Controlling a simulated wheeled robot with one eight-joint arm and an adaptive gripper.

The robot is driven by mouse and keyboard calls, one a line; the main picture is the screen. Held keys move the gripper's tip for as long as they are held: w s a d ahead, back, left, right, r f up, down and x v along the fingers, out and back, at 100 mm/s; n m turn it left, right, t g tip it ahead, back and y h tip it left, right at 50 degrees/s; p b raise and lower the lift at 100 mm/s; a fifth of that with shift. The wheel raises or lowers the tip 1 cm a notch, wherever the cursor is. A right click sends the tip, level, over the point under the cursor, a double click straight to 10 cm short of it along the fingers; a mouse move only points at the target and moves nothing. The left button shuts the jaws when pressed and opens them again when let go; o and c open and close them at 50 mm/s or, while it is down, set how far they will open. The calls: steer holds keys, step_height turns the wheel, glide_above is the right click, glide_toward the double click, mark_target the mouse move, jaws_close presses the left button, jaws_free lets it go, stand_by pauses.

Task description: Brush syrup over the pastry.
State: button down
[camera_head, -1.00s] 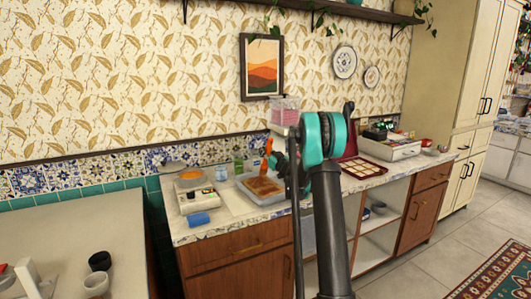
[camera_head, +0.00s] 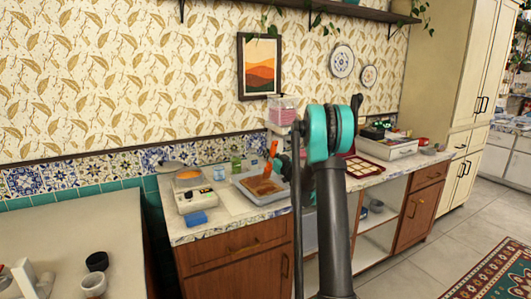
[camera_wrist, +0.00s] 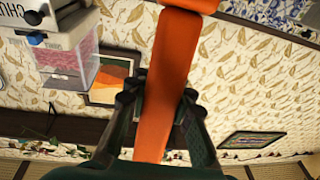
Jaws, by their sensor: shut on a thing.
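My gripper (camera_wrist: 160,105) is shut on the orange handle of a brush (camera_wrist: 168,65), one finger on each side of it in the wrist view. In the head view the orange brush (camera_head: 273,149) stands tilted over the pastry (camera_head: 257,188), its lower end reaching down at the pastry's far part. I cannot tell whether the bristles touch. The pastry is a brown slab in a grey tray (camera_head: 262,202) on the counter. My arm hides most of the gripper in the head view. An orange-filled bowl (camera_head: 189,175), possibly syrup, sits on a white appliance.
A blue block (camera_head: 194,218) lies left of the tray, and a small green item (camera_head: 237,165) stands behind it. A dispenser with pink contents (camera_head: 283,110) stands behind the brush. A dark red box (camera_head: 364,169) and a white crate (camera_head: 391,150) are to the right.

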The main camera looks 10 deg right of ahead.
steer(key=shift+r+v, duration=1.1)
steer(key=shift+v, duration=4.85)
steer(key=f+x, duration=0.3)
steer(key=x, duration=1.4)
steer(key=shift+w, duration=0.25)
steer(key=shift+a, duration=0.15)
step_height(320, 180, up, 7)
steer(key=shift+s+f, duration=0.1)
steer(key=shift+f, duration=0.05)
steer(key=s+a+g, duration=0.2)
steer(key=s+a, duration=0.2)
steer(key=s, duration=1)
steer(key=shift+h, duration=0.3)
steer(key=shift+s+a+f, duration=0.1)
steer(key=shift+f, duration=1.35)
steer(key=shift+a+f, duration=0.1)
steer(key=shift+f, duration=1.35)
